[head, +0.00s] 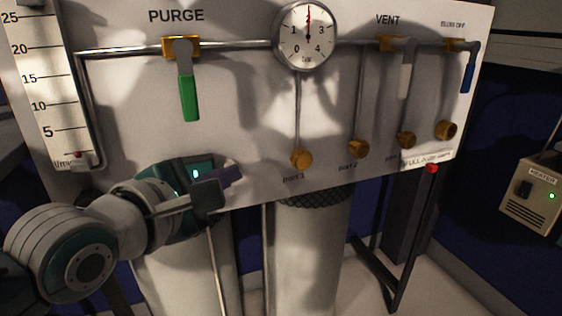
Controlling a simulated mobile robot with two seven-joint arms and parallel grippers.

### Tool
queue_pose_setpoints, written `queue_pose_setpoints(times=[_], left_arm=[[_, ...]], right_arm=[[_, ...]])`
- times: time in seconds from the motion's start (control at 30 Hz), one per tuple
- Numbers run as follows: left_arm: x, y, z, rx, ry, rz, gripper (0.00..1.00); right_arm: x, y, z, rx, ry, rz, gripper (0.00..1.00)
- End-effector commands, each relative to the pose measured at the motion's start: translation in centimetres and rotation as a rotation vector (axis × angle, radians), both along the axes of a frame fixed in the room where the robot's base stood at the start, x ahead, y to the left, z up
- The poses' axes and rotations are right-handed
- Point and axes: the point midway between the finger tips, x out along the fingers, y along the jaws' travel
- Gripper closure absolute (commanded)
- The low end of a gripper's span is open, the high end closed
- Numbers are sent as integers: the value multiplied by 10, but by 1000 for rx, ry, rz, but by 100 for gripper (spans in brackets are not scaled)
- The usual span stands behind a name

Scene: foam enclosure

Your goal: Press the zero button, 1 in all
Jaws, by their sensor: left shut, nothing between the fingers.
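No button marked zero can be made out in the head view. A white panel (240,120) carries a round dial gauge (305,36) with its needle near 2 at the top; the small word on its face is too small to read. My left gripper (229,175) is shut and empty in front of the panel's lower edge, below the green PURGE handle and left of the first brass port. It covers part of the panel behind it. I cannot tell whether it touches the panel. My right gripper is not in view.
The green-handled PURGE valve (188,95), the white-handled VENT valve (405,80) and a blue-handled valve (468,75) stick out from the panel. Several brass ports (301,159) line its lower part. A red knob (431,168) sits below right. A heater box (530,195) is far right.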

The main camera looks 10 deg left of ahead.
Motion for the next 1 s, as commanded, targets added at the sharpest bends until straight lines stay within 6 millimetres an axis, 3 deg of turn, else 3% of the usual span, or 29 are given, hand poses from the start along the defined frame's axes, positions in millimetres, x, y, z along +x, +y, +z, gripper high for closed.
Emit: queue_pose_setpoints(times=[0.43, 0.77, 1.0], left_arm=[[-12, -8, 2, -3, 2, 1, 100], [-14, -9, 0, -1, 1, 1, 100], [-30, -20, 3, -3, 4, 0, 100]], right_arm=[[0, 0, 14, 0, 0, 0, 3], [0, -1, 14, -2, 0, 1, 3], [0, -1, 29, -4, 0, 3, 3]])
